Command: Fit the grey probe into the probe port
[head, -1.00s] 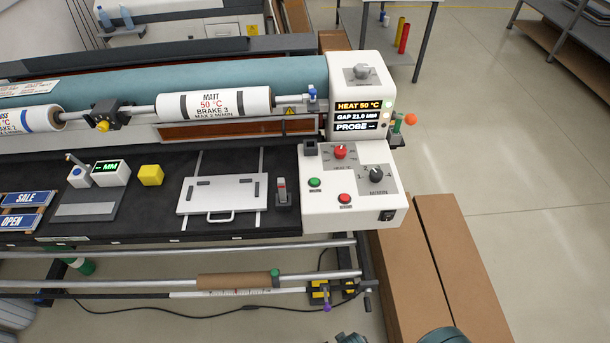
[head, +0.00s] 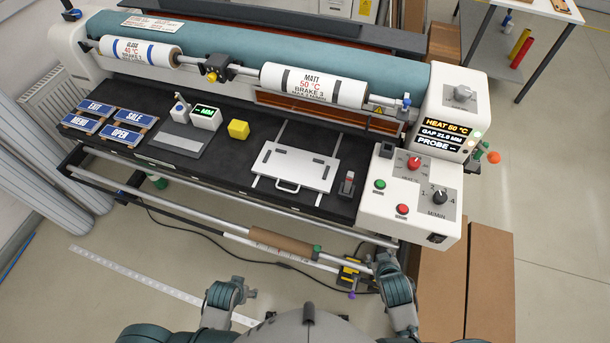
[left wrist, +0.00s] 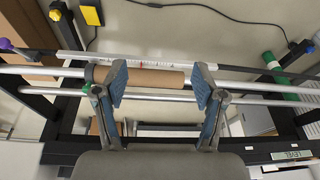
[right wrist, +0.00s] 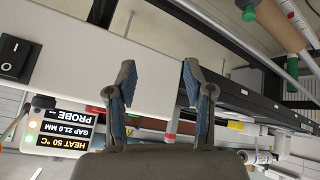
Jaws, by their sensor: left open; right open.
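The grey probe (head: 347,183), with a red mark, appears to stand upright in a dark holder on the black bench, just left of the white control box (head: 375,215). A dark square socket (head: 387,150) on the box's upper left corner looks like the probe port; its inside is too small to make out. My left gripper (left wrist: 160,86) is open and empty, with a brown roll on a rail beyond its fingers. My right gripper (right wrist: 156,82) is open and empty, facing the white box's side. A grey, red-banded piece (right wrist: 172,125), possibly the probe, shows between its fingers.
Rollers run behind. Rails with a brown roll (head: 284,242) cross in front. Cardboard boxes (head: 488,270) stand at the right.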

